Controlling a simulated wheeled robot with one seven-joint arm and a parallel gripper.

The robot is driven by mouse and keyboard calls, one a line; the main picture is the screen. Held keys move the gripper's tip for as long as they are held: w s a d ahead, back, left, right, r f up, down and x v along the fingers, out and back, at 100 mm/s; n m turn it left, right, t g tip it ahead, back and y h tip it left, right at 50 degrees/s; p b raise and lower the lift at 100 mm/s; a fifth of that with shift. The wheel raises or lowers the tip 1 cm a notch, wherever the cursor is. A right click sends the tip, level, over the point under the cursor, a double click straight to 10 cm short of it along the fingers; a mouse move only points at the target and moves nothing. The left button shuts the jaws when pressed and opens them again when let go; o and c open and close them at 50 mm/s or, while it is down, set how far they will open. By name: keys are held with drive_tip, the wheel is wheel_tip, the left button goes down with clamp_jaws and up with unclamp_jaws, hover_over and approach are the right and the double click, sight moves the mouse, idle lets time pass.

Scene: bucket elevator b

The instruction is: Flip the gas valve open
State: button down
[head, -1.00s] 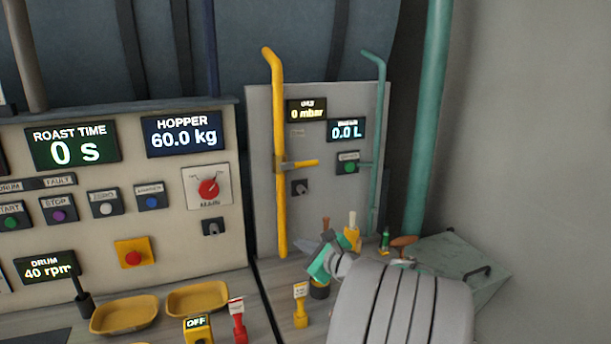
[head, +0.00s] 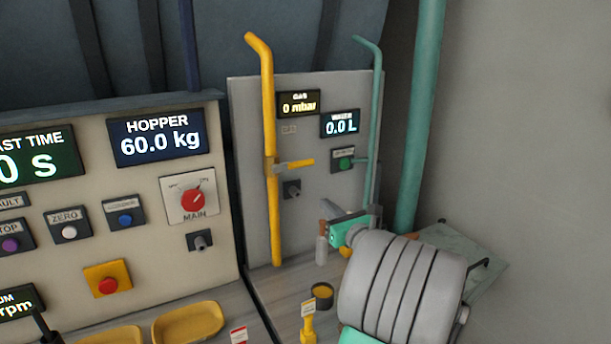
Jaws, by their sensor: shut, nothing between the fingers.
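The gas valve has a yellow lever (head: 296,163) that sticks out to the right, roughly level, from a vertical yellow pipe (head: 268,120) on the grey panel. The gas display (head: 299,103) above it reads 0 mbar. My gripper (head: 328,207) is below and to the right of the lever, apart from it, in front of the panel's lower right part.
A teal water pipe (head: 376,110) with a small valve runs down the panel's right side. A black cup (head: 322,294) and a yellow tagged item (head: 308,322) stand on the bench.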

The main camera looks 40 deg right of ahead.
sight(301, 164)
drive_tip(key=w+d+r+p, duration=0.3)
drive_tip(key=w+r+p, duration=0.1)
drive_tip(key=w, duration=0.6)
drive_tip(key=shift+w+r, duration=0.15)
drive_tip(key=shift+w, duration=0.25)
drive_tip(key=shift+a, duration=0.1)
